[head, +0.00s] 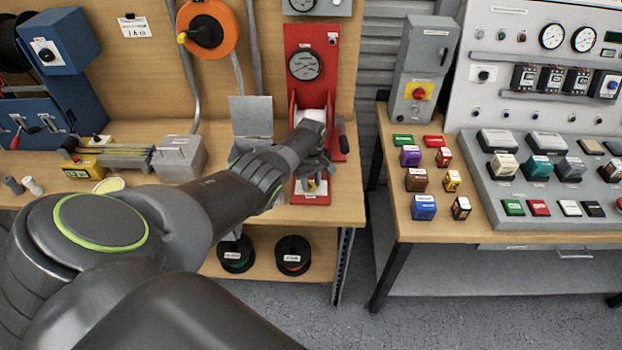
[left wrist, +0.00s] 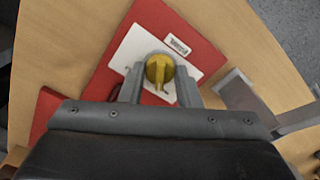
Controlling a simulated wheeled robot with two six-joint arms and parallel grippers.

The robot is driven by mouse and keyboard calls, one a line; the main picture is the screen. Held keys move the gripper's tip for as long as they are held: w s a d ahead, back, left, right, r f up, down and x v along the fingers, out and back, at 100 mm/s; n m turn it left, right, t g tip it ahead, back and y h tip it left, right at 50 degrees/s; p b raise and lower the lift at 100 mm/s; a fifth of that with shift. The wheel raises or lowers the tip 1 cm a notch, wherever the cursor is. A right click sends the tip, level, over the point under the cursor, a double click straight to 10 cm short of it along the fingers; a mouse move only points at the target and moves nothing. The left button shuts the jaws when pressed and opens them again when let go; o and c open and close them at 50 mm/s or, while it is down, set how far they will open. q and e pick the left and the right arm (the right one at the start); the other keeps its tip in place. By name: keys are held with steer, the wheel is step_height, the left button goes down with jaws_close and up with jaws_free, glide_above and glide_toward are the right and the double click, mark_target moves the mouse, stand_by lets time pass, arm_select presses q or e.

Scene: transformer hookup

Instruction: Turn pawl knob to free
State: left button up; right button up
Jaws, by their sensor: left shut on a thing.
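The pawl knob is a small yellow knob on the white plate of a red base; in the left wrist view the knob (left wrist: 159,70) sits between my fingertips. The white plate (left wrist: 128,48) and red base (left wrist: 187,24) show around it. In the head view the yellow knob (head: 311,186) is a small patch under my left gripper (head: 312,170), partly hidden. My left gripper, also in the left wrist view (left wrist: 160,82), is shut on the knob from above. The label on the plate is too small to read. My right gripper does not show.
The red stand with a round gauge (head: 305,65) rises just behind the gripper, and a black-handled lever (head: 342,135) is close on its right. A grey hinged box (head: 251,116) stands to the left. The bench's right edge is near, with a gap before the second table (head: 405,218).

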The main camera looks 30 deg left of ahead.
arm_select(q)
steer(key=shift+w+r+n, duration=0.1)
steer(key=shift+n, duration=1.1)
steer(key=shift+a, duration=0.1)
steer(key=o, duration=1)
steer(key=shift+p, duration=0.3)
steer(key=shift+r, duration=0.3)
step_height(320, 180, up, 8)
steer(key=p, duration=0.2)
steer(key=shift+f+p, duration=0.25)
steer(key=shift+p, duration=0.15)
step_height(320, 180, up, 9)
glide_above(311, 182)
steer(key=shift+r+b, duration=0.1)
steer(key=shift+b, duration=0.35)
